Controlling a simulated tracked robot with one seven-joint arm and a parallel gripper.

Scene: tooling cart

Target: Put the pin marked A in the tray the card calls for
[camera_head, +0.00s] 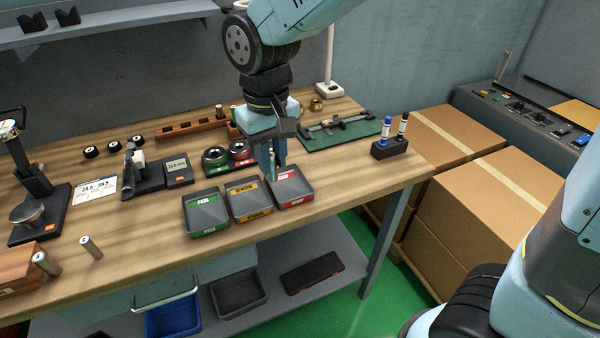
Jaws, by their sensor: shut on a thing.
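My gripper (272,163) points down and is shut on a slim metal pin (273,170), mostly hidden by the fingers. It is over the back edges of the yellow and red trays; I cannot tell its exact height. No letter is readable on the pin. The green tray (188,217) is labelled PASS, the yellow tray (236,206) seems to read REWORK, and the red tray (309,194) has a label too small to read surely. All three look empty. The white card (95,188) shows a number range, roughly 24.8 to 25.5.
Two grey pins (90,247) (46,264) stand front left by a wooden block (15,272). A wooden rack (190,128), ring gauges (215,157), a green mat (350,132) and a marker holder (390,148) surround the trays.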

